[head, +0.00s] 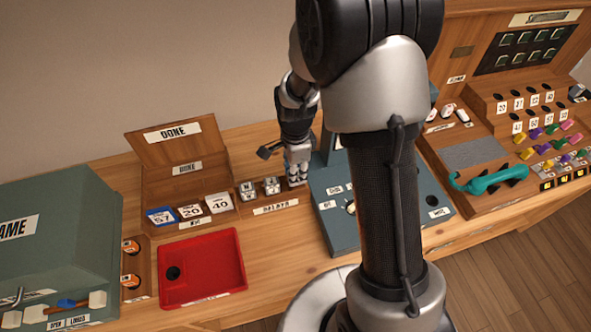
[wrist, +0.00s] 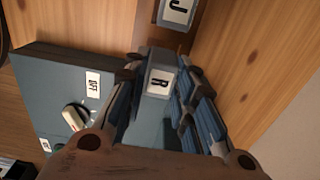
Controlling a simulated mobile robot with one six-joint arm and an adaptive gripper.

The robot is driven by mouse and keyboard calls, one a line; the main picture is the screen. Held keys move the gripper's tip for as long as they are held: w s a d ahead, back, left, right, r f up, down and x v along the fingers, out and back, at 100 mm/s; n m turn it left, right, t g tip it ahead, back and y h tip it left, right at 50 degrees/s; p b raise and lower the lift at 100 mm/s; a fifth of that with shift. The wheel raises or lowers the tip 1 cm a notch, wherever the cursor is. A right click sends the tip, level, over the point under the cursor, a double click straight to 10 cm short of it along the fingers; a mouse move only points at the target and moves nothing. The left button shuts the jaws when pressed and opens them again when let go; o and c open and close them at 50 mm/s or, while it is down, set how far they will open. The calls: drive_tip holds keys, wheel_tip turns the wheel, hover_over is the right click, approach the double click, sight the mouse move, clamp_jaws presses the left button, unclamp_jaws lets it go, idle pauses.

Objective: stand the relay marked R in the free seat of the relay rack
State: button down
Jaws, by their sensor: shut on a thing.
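The relay marked R (wrist: 158,83) is a grey-blue block with a white label, between the two fingers of my gripper (wrist: 160,90) in the wrist view. My gripper is shut on it. In the head view my gripper (head: 298,178) points down at the right end of the wooden relay rack (head: 276,207); its fingers mostly hide the relay there. Two relays, one marked N (head: 248,191) and another (head: 271,187), stand in the rack to its left. In the wrist view the relay marked J (wrist: 177,12) is just beyond R. Whether R touches the seat I cannot tell.
A blue-grey dial box (head: 330,222) stands close to the right of my gripper.

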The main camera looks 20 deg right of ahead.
drive_tip(key=shift+f+b, duration=0.4)
drive_tip(key=shift+f, duration=0.25)
drive_tip(key=c, duration=1.2)
unclamp_jaws()
drive_tip(key=shift+c, duration=0.2)
drive_tip(key=shift+o, duration=1.2)
drive_tip(key=shift+r, duration=0.1)
drive_tip(key=shift+r+p, duration=2.95)
drive_tip(key=shift+r, duration=0.8)
